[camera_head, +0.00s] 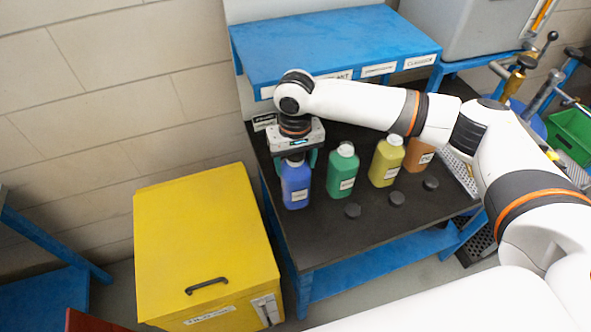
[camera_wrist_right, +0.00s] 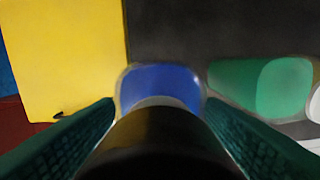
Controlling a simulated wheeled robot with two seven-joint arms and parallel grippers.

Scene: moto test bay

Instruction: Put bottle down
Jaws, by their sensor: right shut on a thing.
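A blue bottle (camera_head: 296,186) with a white label is at the left end of the black tabletop (camera_head: 335,228), upright in the head view. My right gripper (camera_head: 294,158) comes from above and is shut on the top part of the blue bottle. In the right wrist view the blue bottle (camera_wrist_right: 160,85) shows between the two green fingers (camera_wrist_right: 158,130), with a dark round shape in front of it. The bottle's top is hidden by the gripper in the head view. Whether its base touches the tabletop I cannot tell. My left gripper is not in view.
Green (camera_head: 342,172), yellow (camera_head: 386,163) and orange (camera_head: 418,155) bottles stand in a row to the right. Several dark caps (camera_head: 353,211) lie in front. A yellow cabinet (camera_head: 205,235) stands left of the table. A blue shelf (camera_head: 330,45) is behind.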

